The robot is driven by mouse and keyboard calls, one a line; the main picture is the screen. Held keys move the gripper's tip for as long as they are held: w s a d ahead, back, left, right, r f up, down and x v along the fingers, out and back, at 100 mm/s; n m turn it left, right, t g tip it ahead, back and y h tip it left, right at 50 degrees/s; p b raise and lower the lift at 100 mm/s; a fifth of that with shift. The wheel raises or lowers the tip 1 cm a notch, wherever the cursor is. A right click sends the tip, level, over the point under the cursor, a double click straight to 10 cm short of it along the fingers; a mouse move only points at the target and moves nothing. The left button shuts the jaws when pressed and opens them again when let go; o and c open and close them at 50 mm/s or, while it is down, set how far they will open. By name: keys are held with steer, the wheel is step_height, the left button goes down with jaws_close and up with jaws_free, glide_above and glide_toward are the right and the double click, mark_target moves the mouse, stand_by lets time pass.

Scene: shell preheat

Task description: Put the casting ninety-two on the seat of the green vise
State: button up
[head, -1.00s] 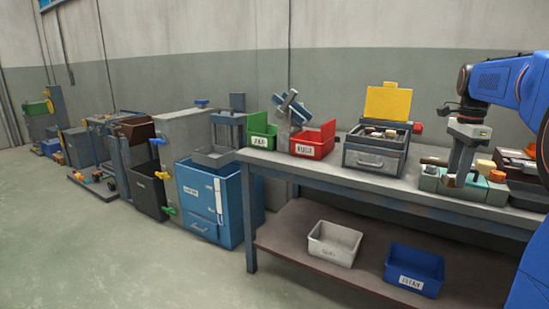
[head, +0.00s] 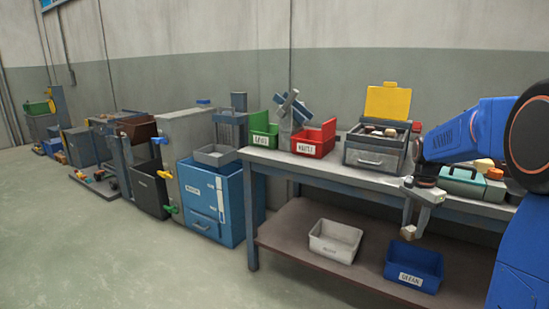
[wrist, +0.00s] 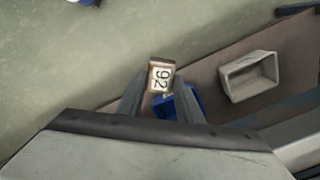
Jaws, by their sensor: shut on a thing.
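The casting ninety-two (wrist: 160,76) is a small pale block with a brown edge, its "92" label facing the wrist camera. My gripper (wrist: 159,92) is shut on it; the block sits between the two fingertips. In the head view my gripper (head: 412,225) points down in front of the bench's front edge, with the casting (head: 408,233) at its tip, above the lower shelf. No green vise can be made out for certain. A green and yellow item (head: 39,107) stands at the far left, too small to identify. A teal case-like item (head: 462,184) is on the bench.
The bench (head: 340,180) holds a green bin (head: 262,130), a red bin (head: 314,139) and a grey box with a raised yellow lid (head: 388,103). A white bin (head: 335,240) and a blue bin (head: 413,267) are on the lower shelf (head: 290,235).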

steer(key=w+a+f+n, duration=0.2)
steer(key=a+f+n, duration=0.2)
steer(key=f, duration=1)
steer(key=w+a+f+n, duration=0.3)
steer(key=a+f+n, duration=0.2)
steer(key=f, duration=0.9)
steer(key=w+a+f+n, duration=0.2)
steer(key=a+f+n, duration=0.2)
steer(key=f, duration=1)
steer(key=a, duration=0.2)
steer(key=shift+w+a+f+n, duration=0.2)
steer(key=shift+a+f+n, duration=0.1)
steer(key=shift+f, duration=0.05)
